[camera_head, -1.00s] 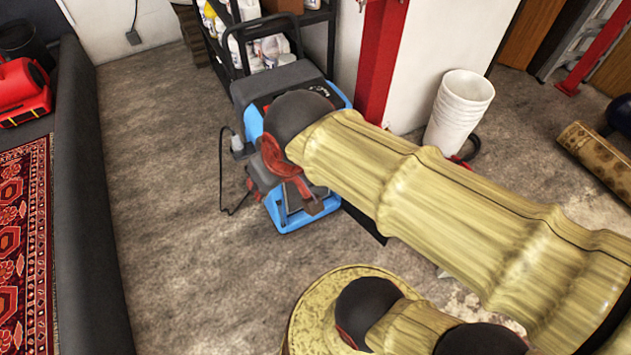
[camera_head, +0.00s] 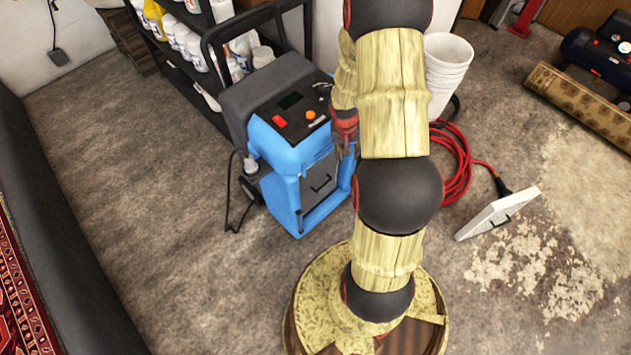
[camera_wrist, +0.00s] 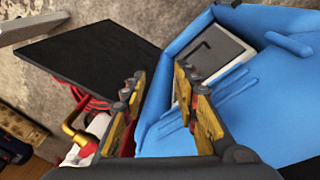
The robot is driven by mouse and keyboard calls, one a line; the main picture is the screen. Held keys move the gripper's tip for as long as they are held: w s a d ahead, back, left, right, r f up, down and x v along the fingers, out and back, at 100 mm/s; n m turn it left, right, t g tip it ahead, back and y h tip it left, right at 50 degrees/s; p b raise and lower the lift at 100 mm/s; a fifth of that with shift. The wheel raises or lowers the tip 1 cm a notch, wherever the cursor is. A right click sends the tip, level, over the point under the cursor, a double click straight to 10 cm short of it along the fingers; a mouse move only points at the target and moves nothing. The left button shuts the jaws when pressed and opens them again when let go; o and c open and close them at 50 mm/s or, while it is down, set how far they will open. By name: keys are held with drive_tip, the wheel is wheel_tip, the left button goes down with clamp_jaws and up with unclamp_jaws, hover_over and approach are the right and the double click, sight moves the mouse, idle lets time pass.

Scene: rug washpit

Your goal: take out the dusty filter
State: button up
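The blue machine (camera_head: 290,155) stands on the floor left of my arm in the head view, its front recess facing the camera. The grey filter (camera_head: 320,187), with a dark handle, sits in that recess. In the wrist view the filter (camera_wrist: 222,50) shows a pale frame inside the blue housing (camera_wrist: 240,100). My gripper (camera_wrist: 158,85) is open and empty, its fingers apart beside the housing's edge. In the head view my gripper (camera_head: 345,132) is partly hidden by my arm at the machine's right side. A black flat panel (camera_wrist: 95,60) stands out beside the housing in the wrist view.
White buckets (camera_head: 447,70) stand behind my arm. A shelf with bottles (camera_head: 190,45) is behind the machine.

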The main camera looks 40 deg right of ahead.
drive_tip(key=d+f+m+t, duration=0.2)
drive_tip(key=d+f+m, duration=0.15)
drive_tip(key=f, duration=1.25)
drive_tip(key=m+t+y+b, duration=0.1)
drive_tip(key=m+t+y, duration=0.1)
drive_tip(key=m+t, duration=0.35)
approach(326, 183)
drive_tip(key=x, duration=0.2)
drive_tip(key=shift+g, duration=0.35)
drive_tip(key=b+x, duration=0.3)
drive_tip(key=x, duration=0.3)
drive_tip(key=shift+w+d, duration=0.1)
drive_tip(key=shift+w, duration=0.1)
drive_tip(key=c, duration=0.3)
drive_tip(key=c, duration=0.4)
clamp_jaws()
